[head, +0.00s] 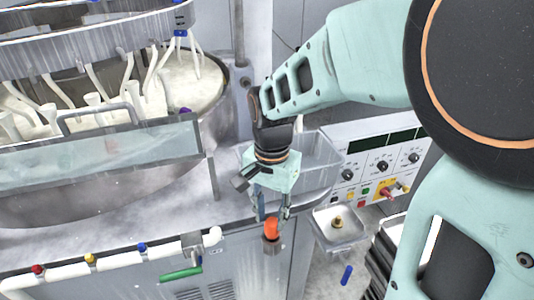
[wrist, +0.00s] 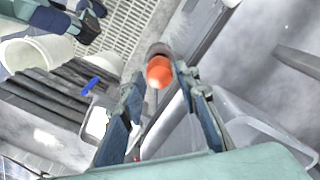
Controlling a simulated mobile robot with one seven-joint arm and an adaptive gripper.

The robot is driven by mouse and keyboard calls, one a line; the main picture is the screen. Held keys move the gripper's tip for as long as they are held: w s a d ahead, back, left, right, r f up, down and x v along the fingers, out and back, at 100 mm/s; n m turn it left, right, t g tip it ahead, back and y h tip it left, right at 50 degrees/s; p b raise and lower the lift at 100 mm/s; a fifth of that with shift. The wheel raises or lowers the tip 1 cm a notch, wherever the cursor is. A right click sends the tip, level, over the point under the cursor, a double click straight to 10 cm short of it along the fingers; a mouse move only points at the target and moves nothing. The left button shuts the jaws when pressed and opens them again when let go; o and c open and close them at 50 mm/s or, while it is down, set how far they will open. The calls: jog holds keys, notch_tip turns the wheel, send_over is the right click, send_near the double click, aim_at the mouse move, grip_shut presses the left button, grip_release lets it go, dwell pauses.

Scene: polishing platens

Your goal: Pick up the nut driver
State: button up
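An orange-red rounded handle (head: 272,228), which looks like the nut driver, stands upright in a small grey holder (head: 271,244) at the cabinet's front edge. Its lower part is hidden in the holder. My gripper (head: 272,219) points down just over it, open, with a finger on either side of the handle's top. In the wrist view the orange handle (wrist: 159,72) shows between the two fingertips (wrist: 158,82), with a gap visible on the left; contact on the right cannot be told. The gripper holds nothing.
A small metal tray (head: 318,214) with a brass part (head: 337,222) is just right of the holder. A white pipe with valves (head: 120,260) runs along the front left. A blue cylinder (head: 346,274) lies lower right.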

aim_at(272, 221)
jog(key=f, duration=0.5)
jog(key=shift+w+d+f, duration=0.15)
jog(key=shift+w, duration=0.05)
grip_shut()
